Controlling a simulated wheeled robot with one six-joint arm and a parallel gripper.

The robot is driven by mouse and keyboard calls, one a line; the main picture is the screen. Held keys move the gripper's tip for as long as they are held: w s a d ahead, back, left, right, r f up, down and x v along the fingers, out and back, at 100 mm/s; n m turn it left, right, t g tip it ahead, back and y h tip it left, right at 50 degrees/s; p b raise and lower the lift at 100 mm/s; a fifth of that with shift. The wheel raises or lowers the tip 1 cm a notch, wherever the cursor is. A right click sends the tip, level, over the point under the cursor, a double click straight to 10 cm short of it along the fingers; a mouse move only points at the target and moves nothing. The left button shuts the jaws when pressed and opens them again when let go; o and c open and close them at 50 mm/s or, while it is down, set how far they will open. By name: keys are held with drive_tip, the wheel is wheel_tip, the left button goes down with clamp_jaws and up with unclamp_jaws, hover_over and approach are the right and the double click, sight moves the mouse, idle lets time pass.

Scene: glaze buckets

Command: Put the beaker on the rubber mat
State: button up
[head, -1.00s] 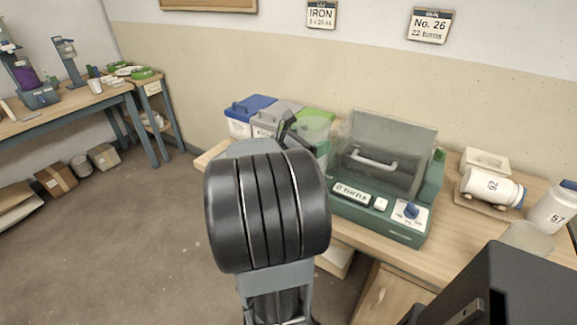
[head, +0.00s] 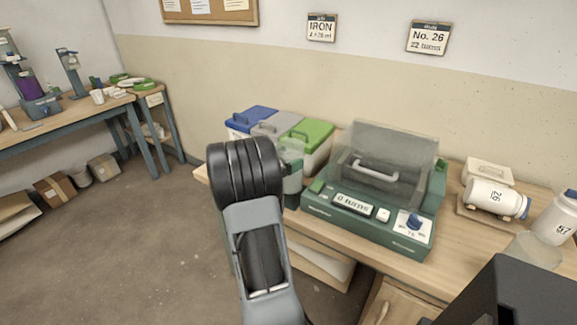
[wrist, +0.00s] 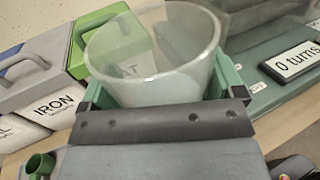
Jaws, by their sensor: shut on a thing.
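The beaker (wrist: 150,60) is a clear, slightly milky cup with a wide rim, close up in the wrist view. My gripper (wrist: 163,88) is shut on it, with green fingers on either side of its wall. In the head view the beaker (head: 291,150) shows faintly beside my dark wrist, in front of the green-lidded bucket, and looks about upright. My arm hides much of the gripper there. I cannot make out the rubber mat in either view. Whether the beaker's base touches the bench is hidden.
Buckets with blue (head: 250,113), grey (head: 277,124) and green (head: 312,134) lids stand behind. A green machine (head: 365,215) with a clear cover stands close right of the beaker. Further right are a white jar on its side (head: 492,196), another jar (head: 558,215) and a clear vessel (head: 530,250).

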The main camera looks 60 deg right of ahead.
drive_tip(key=shift+f, duration=1.45)
drive_tip(key=o, duration=1.4)
